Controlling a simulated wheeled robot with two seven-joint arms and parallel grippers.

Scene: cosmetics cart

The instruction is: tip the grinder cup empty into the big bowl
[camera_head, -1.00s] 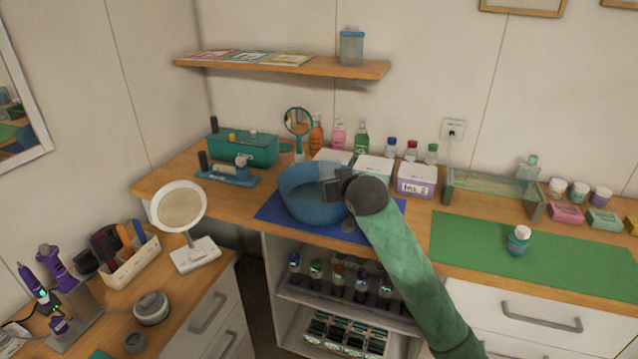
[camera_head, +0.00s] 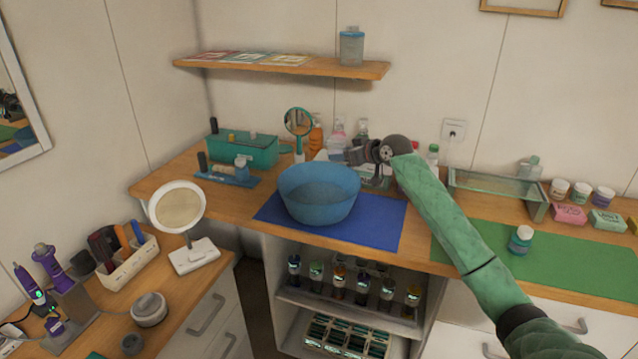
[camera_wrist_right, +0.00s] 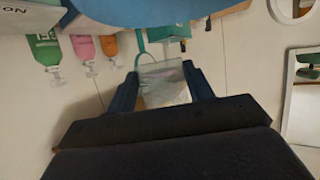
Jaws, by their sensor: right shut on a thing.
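The big blue bowl (camera_head: 318,193) stands upright at the left of the blue mat on the counter. Its blue side also shows along the top of the right wrist view (camera_wrist_right: 120,10). My right gripper (camera_head: 348,154) is behind and above the bowl's right rim, apart from it. It is shut on a clear, pale cup, which I take as the grinder cup (camera_wrist_right: 163,84). In the head view the cup is small and blends with the bottles behind. The wrist picture is upside down, so the gripper is rolled over. The cup's contents cannot be made out. My left gripper is out of view.
A blue mat (camera_head: 375,225) lies under the bowl, with bare cloth at right. Bottles and white boxes stand close behind my gripper. A green hand mirror (camera_head: 298,123) and teal box (camera_head: 245,151) are at left. A glass-sided tray (camera_head: 495,190) and green mat (camera_head: 575,262) lie right.

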